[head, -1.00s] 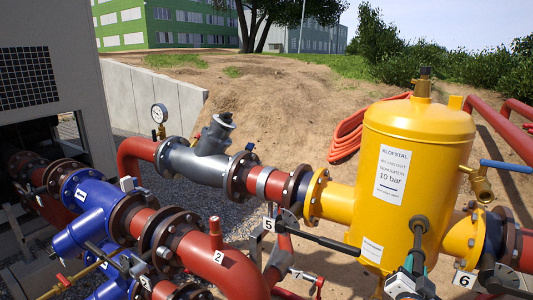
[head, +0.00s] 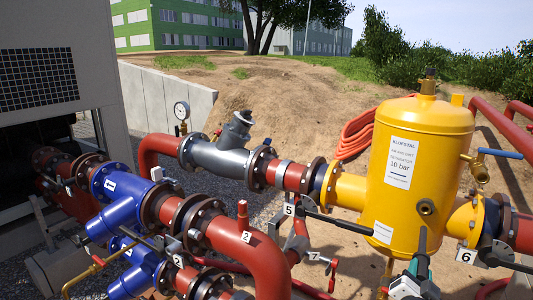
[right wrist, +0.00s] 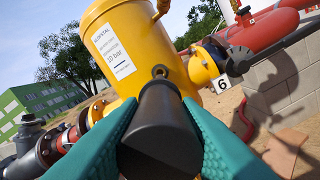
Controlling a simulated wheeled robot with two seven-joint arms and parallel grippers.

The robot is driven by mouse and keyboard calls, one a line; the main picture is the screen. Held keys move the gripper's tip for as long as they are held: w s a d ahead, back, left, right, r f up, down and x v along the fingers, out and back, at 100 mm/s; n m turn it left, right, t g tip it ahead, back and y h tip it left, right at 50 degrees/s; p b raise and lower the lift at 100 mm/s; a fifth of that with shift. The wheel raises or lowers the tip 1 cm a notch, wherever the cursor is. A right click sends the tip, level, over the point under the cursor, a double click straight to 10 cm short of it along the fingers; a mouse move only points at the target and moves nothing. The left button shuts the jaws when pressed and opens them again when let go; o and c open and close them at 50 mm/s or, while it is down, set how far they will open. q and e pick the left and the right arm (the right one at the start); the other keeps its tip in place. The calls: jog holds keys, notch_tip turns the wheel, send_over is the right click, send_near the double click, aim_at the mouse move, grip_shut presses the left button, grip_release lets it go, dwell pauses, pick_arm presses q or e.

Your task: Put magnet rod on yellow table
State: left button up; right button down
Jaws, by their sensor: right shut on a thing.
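My right gripper (head: 419,267), with teal fingers, is at the bottom right of the head view, in front of the yellow separator tank (head: 418,160). It is shut on the magnet rod (head: 422,242), whose dark handle sticks up from the fingers. In the right wrist view the black handle (right wrist: 160,130) sits between both teal fingers (right wrist: 160,150) and hides most of the rod. The tank's round port (head: 427,207) shows uncovered above the handle. No yellow table shows in either view. My left gripper is out of view.
A black lever (head: 338,222) reaches toward the tank at tag 5. A brass valve with a blue handle (head: 500,153) juts out on the right. A grey block wall (right wrist: 275,85) stands right in the wrist view.

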jog(key=s+a+f+n+t+y+b, duration=0.1)
jog(key=s+a+f+n+y+b, duration=0.2)
jog(key=s+a, duration=0.5)
jog(key=s+a+f+n+t+y+b, duration=0.1)
jog(key=s+a+f+n+y+b, duration=0.1)
jog(key=s+a+f+y, duration=0.4)
jog(key=s+a+f+n, duration=0.1)
jog(key=s+a, duration=0.1)
jog(key=s, duration=0.3)
jog(key=shift+f+t+b, duration=0.2)
jog(key=shift+t+b, duration=0.1)
jog(key=shift+b, duration=0.1)
jog(key=shift+d, duration=0.1)
